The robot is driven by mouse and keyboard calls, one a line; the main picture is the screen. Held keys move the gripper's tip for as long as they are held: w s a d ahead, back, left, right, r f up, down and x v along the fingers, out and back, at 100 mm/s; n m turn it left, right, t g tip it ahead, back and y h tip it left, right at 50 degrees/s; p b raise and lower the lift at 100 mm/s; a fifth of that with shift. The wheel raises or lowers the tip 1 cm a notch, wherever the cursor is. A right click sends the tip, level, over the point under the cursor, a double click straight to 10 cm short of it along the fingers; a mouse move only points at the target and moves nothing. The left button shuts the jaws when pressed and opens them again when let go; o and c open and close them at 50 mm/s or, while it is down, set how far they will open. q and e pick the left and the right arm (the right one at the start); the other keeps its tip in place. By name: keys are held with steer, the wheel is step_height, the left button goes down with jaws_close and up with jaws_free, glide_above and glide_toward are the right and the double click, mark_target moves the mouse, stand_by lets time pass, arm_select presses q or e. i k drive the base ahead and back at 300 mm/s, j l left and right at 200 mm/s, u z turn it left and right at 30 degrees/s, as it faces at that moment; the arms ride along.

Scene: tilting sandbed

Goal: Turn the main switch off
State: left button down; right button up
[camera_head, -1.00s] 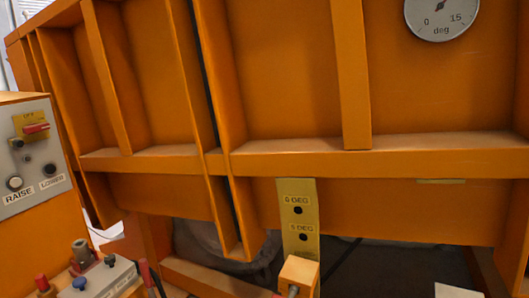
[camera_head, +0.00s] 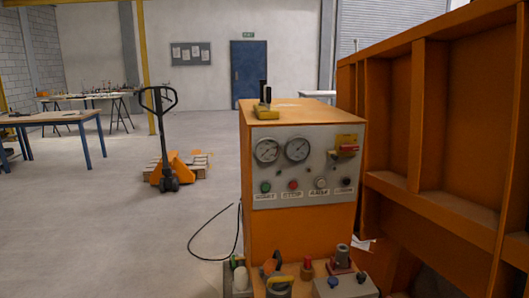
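The main switch (camera_head: 348,149) appears to be the red handle on a yellow plate at the upper right of the grey control panel (camera_head: 285,140). Its handle lies roughly level across the plate. The plate's lettering is too small to read. The panel is on the front of an orange cabinet (camera_head: 283,227) right of the middle. Neither of my grippers is in view, and nothing touches the switch.
Two gauges and a row of buttons share the panel. Knobs and fittings (camera_head: 335,280) stand low before the cabinet. The ribbed orange sandbed wall (camera_head: 400,115) is close on the right. A pallet truck (camera_head: 168,165) stands left on open floor; a black cable (camera_head: 213,240) lies beside the cabinet.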

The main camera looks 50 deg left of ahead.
mark_target(346, 147)
steer(key=u, duration=1.05)
